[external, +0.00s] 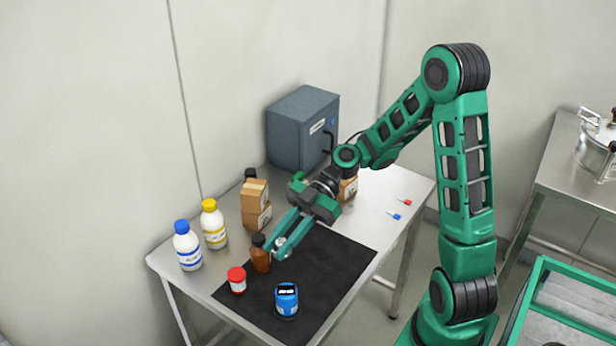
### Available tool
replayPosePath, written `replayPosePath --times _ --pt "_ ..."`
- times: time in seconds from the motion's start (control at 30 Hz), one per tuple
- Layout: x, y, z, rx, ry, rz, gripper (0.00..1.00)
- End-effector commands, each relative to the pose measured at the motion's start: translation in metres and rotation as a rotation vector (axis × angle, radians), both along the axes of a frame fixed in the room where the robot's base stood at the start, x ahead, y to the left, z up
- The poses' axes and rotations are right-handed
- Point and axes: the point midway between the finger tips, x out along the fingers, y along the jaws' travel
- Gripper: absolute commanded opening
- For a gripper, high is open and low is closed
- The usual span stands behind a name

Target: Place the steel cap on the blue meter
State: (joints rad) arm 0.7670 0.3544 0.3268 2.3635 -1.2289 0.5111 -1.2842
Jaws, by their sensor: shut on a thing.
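The blue meter (287,299) stands on the black mat (325,270), near its front edge, with a dark display on top. My gripper (279,247) is above the mat, behind the meter and a little to its left, pointing down to the left. It is shut on a small silver piece, which looks like the steel cap (281,242). The fingers partly hide the cap. The cap is apart from the meter.
A brown bottle (260,257) stands close beside my fingertips. A red-lidded jar (237,281) is left of the meter. The mat's right side is clear.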

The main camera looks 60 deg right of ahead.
Motion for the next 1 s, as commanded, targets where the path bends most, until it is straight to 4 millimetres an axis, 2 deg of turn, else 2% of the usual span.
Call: replayPosePath --times 0.03,0.1,0.23,0.5,1.0 --pt "-0.010 0.012 0.001 0.000 0.000 0.030 0.00" --pt "-0.021 0.023 0.003 0.001 0.000 0.061 0.00" --pt "-0.033 0.035 0.003 0.003 0.001 0.093 0.00" --pt "-0.036 0.038 -0.031 0.007 0.004 0.101 0.00" --pt "-0.036 0.038 -0.076 0.004 0.001 0.101 0.00"
